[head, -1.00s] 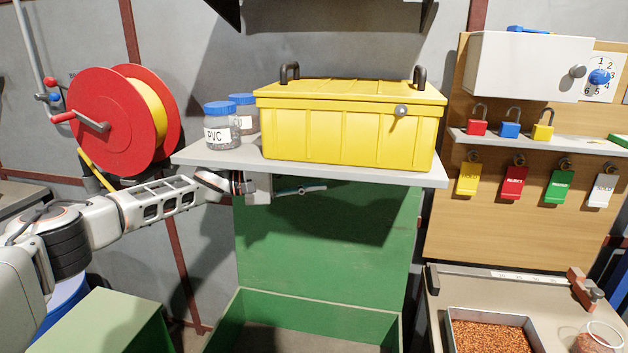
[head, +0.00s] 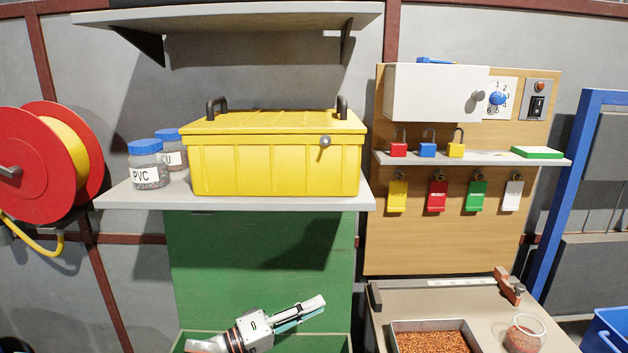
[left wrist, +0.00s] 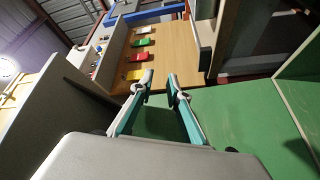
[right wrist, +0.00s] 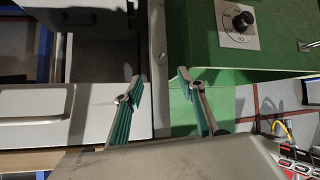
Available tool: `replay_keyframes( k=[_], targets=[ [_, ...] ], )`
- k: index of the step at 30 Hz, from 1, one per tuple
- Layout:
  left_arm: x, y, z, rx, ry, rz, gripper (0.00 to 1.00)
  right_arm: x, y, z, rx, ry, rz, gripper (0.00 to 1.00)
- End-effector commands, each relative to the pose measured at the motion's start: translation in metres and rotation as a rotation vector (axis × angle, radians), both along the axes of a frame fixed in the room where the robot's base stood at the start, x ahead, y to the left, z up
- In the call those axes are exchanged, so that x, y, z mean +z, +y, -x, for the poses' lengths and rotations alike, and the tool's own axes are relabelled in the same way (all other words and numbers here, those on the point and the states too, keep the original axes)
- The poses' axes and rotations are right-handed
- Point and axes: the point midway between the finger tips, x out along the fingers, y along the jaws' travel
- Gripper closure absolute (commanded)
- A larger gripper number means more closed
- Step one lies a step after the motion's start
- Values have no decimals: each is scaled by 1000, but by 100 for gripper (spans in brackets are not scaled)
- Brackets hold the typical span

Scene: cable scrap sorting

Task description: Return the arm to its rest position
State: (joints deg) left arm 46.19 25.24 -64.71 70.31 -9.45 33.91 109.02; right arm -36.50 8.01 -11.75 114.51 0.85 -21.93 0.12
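My left gripper (head: 300,314) shows low in the head view, in front of the green bin's back panel (head: 258,262) and below the shelf that carries the yellow box. In the left wrist view its two fingers (left wrist: 161,85) stand apart with nothing between them. My right gripper is outside the head view. In the right wrist view its fingers (right wrist: 158,82) stand apart and empty, with a green panel with a black knob (right wrist: 243,20) beyond them.
The shelf (head: 345,199) holds the yellow box (head: 270,165) and jars labelled PVC (head: 148,172) and CU (head: 174,157). At right are a board with padlocks and tags, a bench (head: 440,299) with a granule tray (head: 395,326), and a blue crate (head: 608,325). A red cable reel (head: 30,175) is at left.

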Motion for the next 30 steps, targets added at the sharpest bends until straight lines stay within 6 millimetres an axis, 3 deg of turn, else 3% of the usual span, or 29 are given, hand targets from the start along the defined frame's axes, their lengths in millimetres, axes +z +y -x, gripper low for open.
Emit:
replay_keyframes(
  k=[1,6,14,20,30],
  targets=[
    [-12,-8,15,28,-24,-5,84,1,1,1,1,2,-2,60],
    [-46,-19,54,155,-135,-82,84,-1,2,5,1,12,-4,60],
    [-98,-1,109,358,-254,-308,84,4,2,4,0,8,-9,60],
    [-142,38,156,473,-302,-574,84,9,3,2,-2,3,-14,60],
    [-219,141,269,464,-317,-1144,84,14,4,2,-3,4,-18,60]
  ],
)
